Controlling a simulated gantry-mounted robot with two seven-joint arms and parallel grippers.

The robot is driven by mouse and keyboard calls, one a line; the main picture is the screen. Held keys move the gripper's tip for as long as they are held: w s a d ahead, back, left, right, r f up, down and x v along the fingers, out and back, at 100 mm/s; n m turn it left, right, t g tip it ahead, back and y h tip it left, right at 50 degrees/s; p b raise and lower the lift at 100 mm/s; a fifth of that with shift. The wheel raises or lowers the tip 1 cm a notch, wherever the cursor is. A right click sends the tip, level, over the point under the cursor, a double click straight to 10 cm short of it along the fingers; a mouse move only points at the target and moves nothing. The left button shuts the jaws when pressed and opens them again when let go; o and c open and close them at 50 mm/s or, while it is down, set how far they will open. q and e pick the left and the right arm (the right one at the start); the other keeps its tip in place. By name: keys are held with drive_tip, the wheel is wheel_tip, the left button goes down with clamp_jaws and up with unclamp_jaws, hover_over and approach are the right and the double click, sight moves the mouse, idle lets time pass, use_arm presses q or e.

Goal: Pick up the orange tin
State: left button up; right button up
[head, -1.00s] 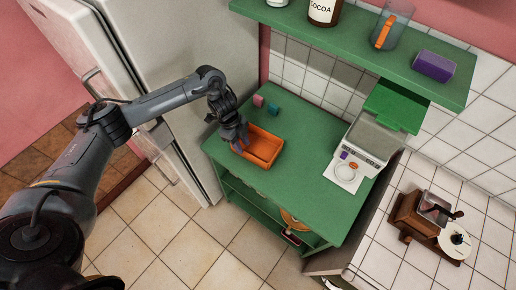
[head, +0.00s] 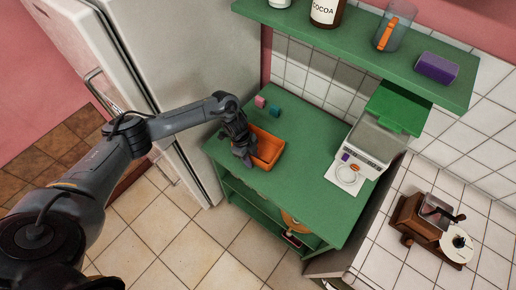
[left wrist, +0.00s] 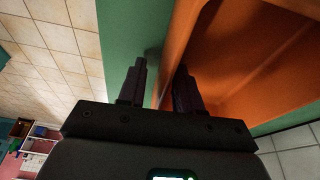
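The orange tin (head: 268,149) is an open, tray-like box on the green table top, near the table's left side. It also fills the upper right of the left wrist view (left wrist: 245,60). My left gripper (left wrist: 160,85) is open at the tin's near left wall. One finger is outside the wall over the green top and the other is on the tin's side. Green table shows between the outer finger and the wall, so that finger looks apart from it. In the head view the gripper (head: 247,160) hides part of the tin's left end. My right gripper is not in view.
Small pink (head: 260,102) and teal (head: 275,112) blocks stand behind the tin. A white scale-like device (head: 366,150) is at the table's right. The table's middle is clear.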

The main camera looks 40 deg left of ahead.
use_arm(q)
clamp_jaws()
drive_tip(key=shift+r, duration=0.1)
idle(0.4)
